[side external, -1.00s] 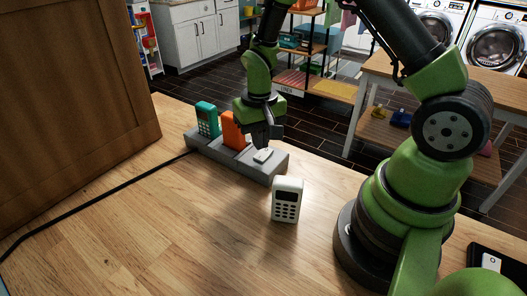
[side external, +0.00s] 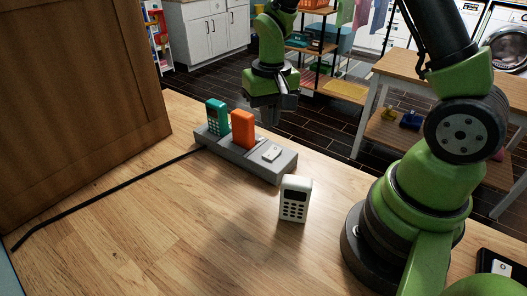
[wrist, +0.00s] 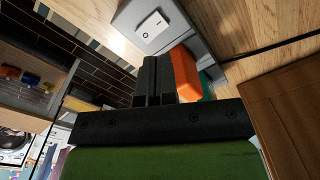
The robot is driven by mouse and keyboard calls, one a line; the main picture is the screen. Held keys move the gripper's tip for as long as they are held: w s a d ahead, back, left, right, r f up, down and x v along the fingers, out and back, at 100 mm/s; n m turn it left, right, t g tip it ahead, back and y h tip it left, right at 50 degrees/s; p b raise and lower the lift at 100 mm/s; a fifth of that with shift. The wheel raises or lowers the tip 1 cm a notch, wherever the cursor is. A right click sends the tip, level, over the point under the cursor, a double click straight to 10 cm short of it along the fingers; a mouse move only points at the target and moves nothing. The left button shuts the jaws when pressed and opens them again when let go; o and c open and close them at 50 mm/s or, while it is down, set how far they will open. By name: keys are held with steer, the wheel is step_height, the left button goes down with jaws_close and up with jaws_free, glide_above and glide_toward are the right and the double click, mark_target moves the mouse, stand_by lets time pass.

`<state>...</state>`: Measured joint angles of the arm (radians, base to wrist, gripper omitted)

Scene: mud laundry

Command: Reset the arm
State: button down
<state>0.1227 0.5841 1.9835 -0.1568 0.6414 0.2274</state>
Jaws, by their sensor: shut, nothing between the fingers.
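My gripper (side external: 277,117) is in the air above and behind the grey dock (side external: 283,172), clear of it in the side view. Its two dark fingers are together and empty; they also show closed in the wrist view (wrist: 154,62). The dock holds a teal handset (side external: 216,118) and an orange handset (side external: 243,129). A white rocker switch (side external: 271,153) lies on its right part. A white handset (side external: 295,198) stands upright on the table in front of the dock's right end.
The wooden table (side external: 150,225) has clear room at its front and left. A brown panel (side external: 85,110) rises at the left. A black cable (side external: 105,198) runs from the dock to the left. A dark tray (side external: 497,266) is at the lower right.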

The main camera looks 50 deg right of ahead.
steer(key=s+a+r+t, duration=0.3)
steer(key=s+r, duration=0.1)
steer(key=r, duration=0.8)
steer(key=s+a+r+n+t+y, duration=0.1)
steer(key=s+r+t, duration=0.1)
steer(key=s, duration=0.3)
steer(key=s+a+r+n+t+y, duration=0.1)
steer(key=s+a+r+t, duration=0.1)
steer(key=s+r, duration=0.2)
steer(key=shift+s+a, duration=0.15)
steer(key=shift+s, duration=0.9)
steer(key=shift+r, duration=0.1)
